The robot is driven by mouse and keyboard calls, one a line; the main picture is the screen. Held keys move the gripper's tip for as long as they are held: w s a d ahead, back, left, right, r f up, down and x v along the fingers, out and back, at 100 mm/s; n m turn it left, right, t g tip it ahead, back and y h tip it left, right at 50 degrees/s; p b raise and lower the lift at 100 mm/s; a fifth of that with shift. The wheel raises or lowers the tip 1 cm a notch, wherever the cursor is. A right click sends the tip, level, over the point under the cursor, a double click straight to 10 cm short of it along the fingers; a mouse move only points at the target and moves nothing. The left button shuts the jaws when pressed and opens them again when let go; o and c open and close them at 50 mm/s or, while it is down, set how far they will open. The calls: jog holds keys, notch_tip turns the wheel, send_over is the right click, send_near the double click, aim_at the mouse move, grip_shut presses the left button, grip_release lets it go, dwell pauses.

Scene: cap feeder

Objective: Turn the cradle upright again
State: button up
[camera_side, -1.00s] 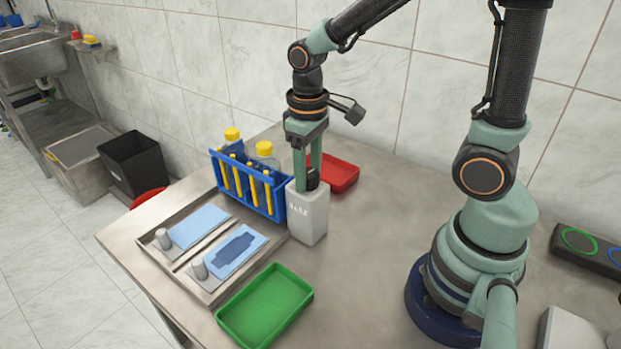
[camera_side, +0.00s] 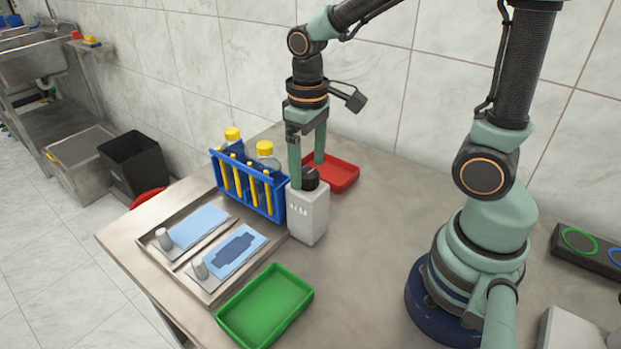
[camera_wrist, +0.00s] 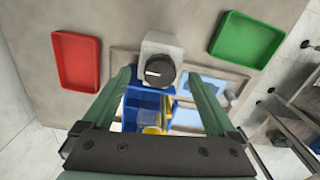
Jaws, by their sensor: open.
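A pale grey box (camera_side: 308,215) with dark lettering stands on the table, a black round knob (camera_side: 310,179) on its top. In the wrist view the knob (camera_wrist: 160,72) shows a white line lying nearly crosswise in the picture. My gripper (camera_side: 308,174) is open, its green fingers spread on either side of the knob with gaps between. A blue rack (camera_side: 240,188) stands upright beside the box, holding yellow tubes and yellow-capped bottles. I cannot tell for certain which part is the cradle.
A red tray (camera_side: 341,175) lies behind the box and a green tray (camera_side: 264,306) in front of it. A metal tray (camera_side: 172,262) with light blue plates and grey posts is at the left. The table right of the box is clear up to my base.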

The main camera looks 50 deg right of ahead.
aim_at(308, 173)
jog(key=shift+r, duration=2.5)
jog(key=shift+s+d+r+m+t, duration=0.25)
jog(key=shift+s+r+t, duration=0.2)
jog(key=shift+r+t, duration=0.4)
jog(key=shift+s+d+r+m+t, duration=0.2)
jog(key=shift+s+r+t, duration=0.35)
jog(key=shift+t, duration=0.45)
jog(key=shift+s+d+r+m+t, duration=0.15)
jog(key=shift+s+d+r+t, duration=0.2)
jog(key=shift+r+t, duration=0.55)
